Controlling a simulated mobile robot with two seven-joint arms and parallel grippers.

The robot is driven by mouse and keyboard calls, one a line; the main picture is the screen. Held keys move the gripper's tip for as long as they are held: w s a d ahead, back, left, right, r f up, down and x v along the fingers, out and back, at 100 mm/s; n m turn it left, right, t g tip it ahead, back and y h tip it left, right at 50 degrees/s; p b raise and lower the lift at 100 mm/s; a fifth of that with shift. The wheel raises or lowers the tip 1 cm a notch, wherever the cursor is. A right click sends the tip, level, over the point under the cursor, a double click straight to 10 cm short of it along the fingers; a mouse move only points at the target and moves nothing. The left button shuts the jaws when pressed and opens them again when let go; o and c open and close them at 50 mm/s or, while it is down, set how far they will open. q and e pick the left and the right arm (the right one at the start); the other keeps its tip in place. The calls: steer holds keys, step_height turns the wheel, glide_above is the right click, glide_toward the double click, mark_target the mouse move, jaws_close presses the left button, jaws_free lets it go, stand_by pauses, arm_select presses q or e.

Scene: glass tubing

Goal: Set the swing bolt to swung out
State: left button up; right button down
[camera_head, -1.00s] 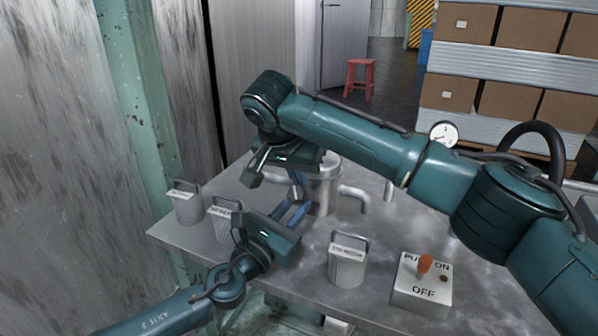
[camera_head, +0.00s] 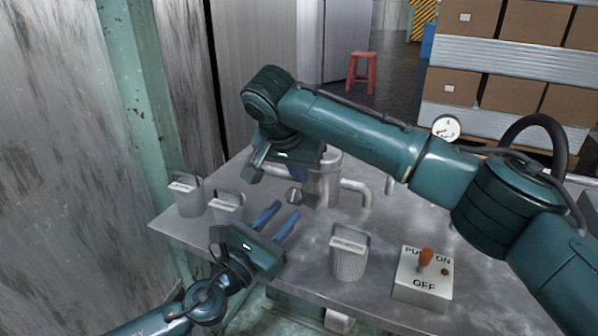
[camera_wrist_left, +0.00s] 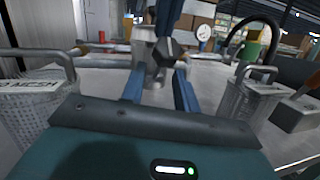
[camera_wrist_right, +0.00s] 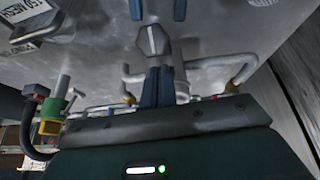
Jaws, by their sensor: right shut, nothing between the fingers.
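The grey metal vessel (camera_head: 327,178) stands on the metal table with side pipes. The swing bolt's faceted grey knob (camera_head: 294,196) sticks out in front of it. The knob shows dark in the left wrist view (camera_wrist_left: 168,52) and pale in the right wrist view (camera_wrist_right: 152,40). My left gripper (camera_head: 280,218) is open and empty, its blue fingers pointing at the knob from a short distance. My right gripper (camera_wrist_right: 158,85) is shut and empty, close beside the knob and vessel; I cannot tell whether it touches them. The bolt's shank and pivot are mostly hidden.
Several labelled mesh baskets stand along the table's near edge, two on the left (camera_head: 186,196) (camera_head: 227,208) and one on the right (camera_head: 349,254). A switch box (camera_head: 420,288) with an orange lever is at right. A pressure gauge (camera_head: 446,128) shows behind my right arm.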

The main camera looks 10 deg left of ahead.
arm_select(q)
steer(key=v, duration=0.6)
steer(key=shift+s+a+f, duration=0.15)
steer(key=shift+s, duration=0.2)
steer(key=shift+s+n, duration=0.25)
steer(key=shift+n, duration=0.25)
arm_select(e)
steer(key=shift+r, duration=0.1)
steer(key=shift+p, duration=0.7)
steer(key=shift+s+a+p, duration=0.1)
steer(key=shift+s+p, duration=0.1)
steer(key=shift+p, duration=0.55)
arm_select(q)
steer(key=s+d+n, duration=0.1)
steer(key=s+n, duration=0.6)
steer(key=n, duration=1)
steer(key=s+d+n+y, duration=0.1)
steer(key=s+n, duration=0.7)
steer(key=n, duration=0.9)
steer(key=shift+r+n, duration=0.3)
steer(key=shift+r, duration=0.05)
arm_select(e)
steer(key=shift+f, duration=0.2)
